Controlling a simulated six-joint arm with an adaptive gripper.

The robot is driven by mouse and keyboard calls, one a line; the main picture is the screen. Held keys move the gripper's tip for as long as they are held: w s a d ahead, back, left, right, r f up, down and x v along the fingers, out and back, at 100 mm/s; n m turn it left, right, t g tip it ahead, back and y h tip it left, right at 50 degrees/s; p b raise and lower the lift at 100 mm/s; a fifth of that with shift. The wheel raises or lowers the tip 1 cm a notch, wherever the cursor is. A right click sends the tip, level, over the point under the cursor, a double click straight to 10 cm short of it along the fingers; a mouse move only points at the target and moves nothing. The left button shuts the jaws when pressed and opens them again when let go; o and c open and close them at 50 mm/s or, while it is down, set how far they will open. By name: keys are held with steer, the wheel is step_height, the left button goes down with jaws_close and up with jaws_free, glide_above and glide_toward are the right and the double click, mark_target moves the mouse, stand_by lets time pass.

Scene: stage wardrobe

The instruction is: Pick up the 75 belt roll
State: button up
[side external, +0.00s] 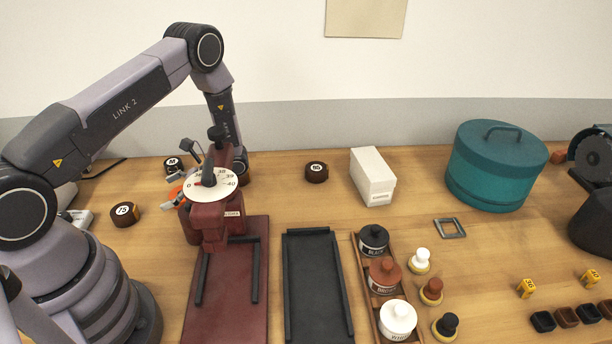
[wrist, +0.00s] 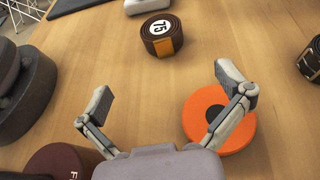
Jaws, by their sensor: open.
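The 75 belt roll (side external: 125,213) is a dark brown coil with a white "75" label, lying flat on the table near my base. In the wrist view the 75 belt roll (wrist: 163,38) shows an orange-brown patch on its side and sits beyond my fingertips, apart from them. My gripper (wrist: 165,89) is open and empty, its two fingers spread wide. In the side view my gripper (side external: 172,197) is partly hidden by the dark red press, to the right of the roll.
An orange ring with a dark centre (wrist: 217,122) lies below my right finger. The dark red press (side external: 209,222) stands close by. Other belt rolls sit behind (side external: 172,164) and to the right (side external: 316,173). Bare wood surrounds most of the 75 roll.

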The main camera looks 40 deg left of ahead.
mark_target(129, 209)
steer(key=x, duration=0.7)
steer(key=shift+s+a+f, duration=0.15)
steer(key=shift+s+a, duration=0.05)
steer(key=shift+s, duration=0.15)
steer(key=x, duration=0.5)
steer(key=shift+a, duration=0.2)
steer(key=c, duration=1.3)
